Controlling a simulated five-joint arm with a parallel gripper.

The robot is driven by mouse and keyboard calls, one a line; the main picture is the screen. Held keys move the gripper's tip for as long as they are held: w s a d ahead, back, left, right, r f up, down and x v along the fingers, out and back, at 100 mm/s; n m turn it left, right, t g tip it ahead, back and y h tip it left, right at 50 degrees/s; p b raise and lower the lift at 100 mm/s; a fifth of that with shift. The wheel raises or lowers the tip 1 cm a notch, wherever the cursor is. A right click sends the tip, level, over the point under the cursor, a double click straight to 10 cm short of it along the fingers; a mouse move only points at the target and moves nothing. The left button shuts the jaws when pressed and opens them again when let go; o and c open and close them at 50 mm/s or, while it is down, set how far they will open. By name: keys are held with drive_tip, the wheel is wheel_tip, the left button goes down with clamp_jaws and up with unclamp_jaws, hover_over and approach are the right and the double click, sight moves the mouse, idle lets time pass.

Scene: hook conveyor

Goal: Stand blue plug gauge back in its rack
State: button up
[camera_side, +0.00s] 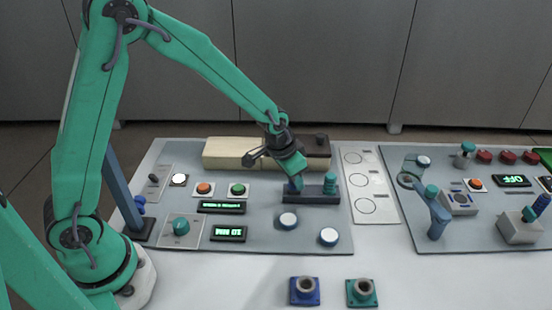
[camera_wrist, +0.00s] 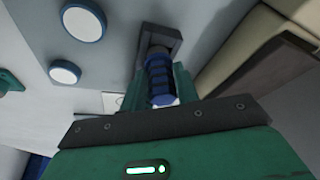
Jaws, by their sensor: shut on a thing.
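The blue plug gauge (camera_side: 295,184) is held upright or nearly so at the left end of the dark rack (camera_side: 314,199). My gripper (camera_side: 292,168) is shut on it from above. In the wrist view my gripper (camera_wrist: 160,78) has its green fingers on both sides of the ribbed blue plug gauge (camera_wrist: 158,82). The gauge's grey end points at the dark rack (camera_wrist: 172,40). I cannot tell how deep that end sits in the rack.
A cream and brown block (camera_side: 235,153) lies behind the rack. Two white round buttons (camera_side: 288,221) (camera_side: 328,236) are in front of it. A panel with lit displays (camera_side: 222,207) is to the left, and a white card with circles (camera_side: 362,185) is to the right.

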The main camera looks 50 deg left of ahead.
drive_tip(key=shift+f, duration=0.7)
idle(0.3)
idle(0.5)
drive_tip(key=o, duration=1.4)
drive_tip(key=shift+o, duration=0.2)
drive_tip(key=shift+r, duration=0.15)
drive_tip(key=shift+r, duration=3.4)
